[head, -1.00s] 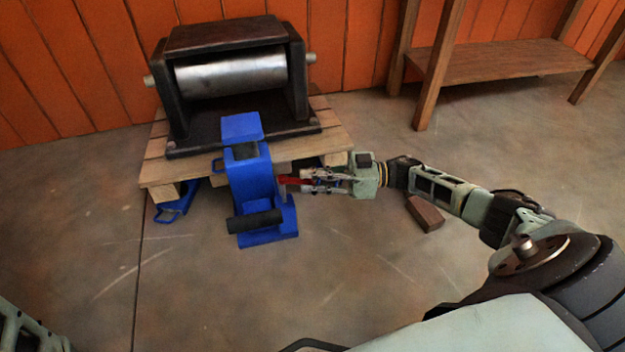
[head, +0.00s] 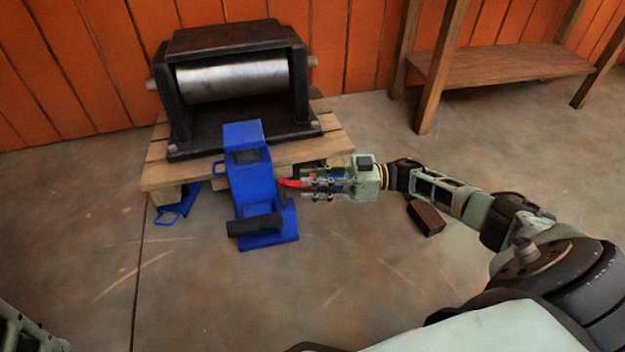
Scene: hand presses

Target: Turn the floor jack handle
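The blue floor jack (head: 253,190) stands on the floor at the front of the wooden pallet, its head against the pallet's front edge. A black grip (head: 255,225) sticks out across its lower front. A small red handle (head: 289,184) projects from the jack's right side. My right gripper (head: 303,184) reaches in from the right. Its fingers are spread above and below the red handle's outer end; whether they touch it is too small to tell. My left gripper is out of view; only a piece of my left arm shows at the bottom left.
A heavy black press with a steel roller (head: 232,80) stands on the pallet (head: 160,175). Another blue jack (head: 178,203) is partly hidden under its left side. A brown block (head: 426,217) lies near my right forearm. A wooden shelf (head: 500,65) stands behind. The front floor is clear.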

